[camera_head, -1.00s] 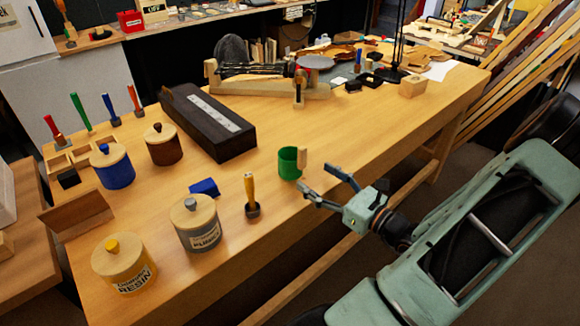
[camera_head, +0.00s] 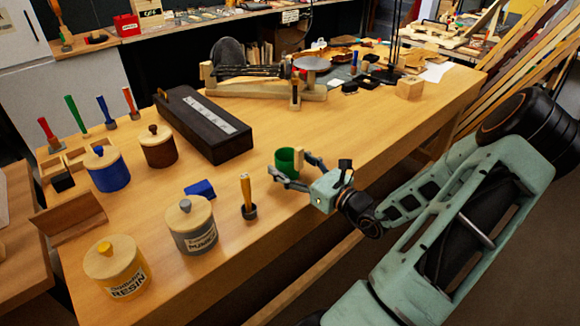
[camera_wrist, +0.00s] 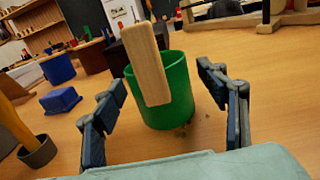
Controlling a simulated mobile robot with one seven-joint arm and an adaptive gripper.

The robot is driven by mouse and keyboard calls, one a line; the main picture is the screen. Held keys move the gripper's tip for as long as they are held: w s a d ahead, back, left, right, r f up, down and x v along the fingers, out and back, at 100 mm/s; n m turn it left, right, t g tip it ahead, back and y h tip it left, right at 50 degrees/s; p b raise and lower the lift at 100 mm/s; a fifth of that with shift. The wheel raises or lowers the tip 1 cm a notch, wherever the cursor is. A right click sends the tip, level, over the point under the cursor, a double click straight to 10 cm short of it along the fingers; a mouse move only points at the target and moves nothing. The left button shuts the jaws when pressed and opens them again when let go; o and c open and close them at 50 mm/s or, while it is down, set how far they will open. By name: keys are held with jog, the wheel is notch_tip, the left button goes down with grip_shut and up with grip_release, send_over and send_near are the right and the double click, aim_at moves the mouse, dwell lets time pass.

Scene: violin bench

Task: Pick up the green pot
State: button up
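The green pot (camera_head: 287,162) stands upright on the wooden bench near its front edge. It also shows in the middle of the wrist view (camera_wrist: 178,100), with a pale wooden handle or block (camera_wrist: 148,62) on the side facing me. My gripper (camera_head: 296,170) is open and level with the pot. In the wrist view its two fingers (camera_wrist: 165,105) stand wide apart, one left and one right of the pot. The fingertips look close to the pot's sides, with gaps still showing. Whether either finger touches it I cannot tell.
Lidded pots, including a grey one (camera_head: 190,228), stand further left. A long black case (camera_head: 204,125) lies behind. The bench right of the pot is clear.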

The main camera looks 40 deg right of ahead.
jog(key=c, duration=1.1)
jog(key=shift+r, duration=0.15)
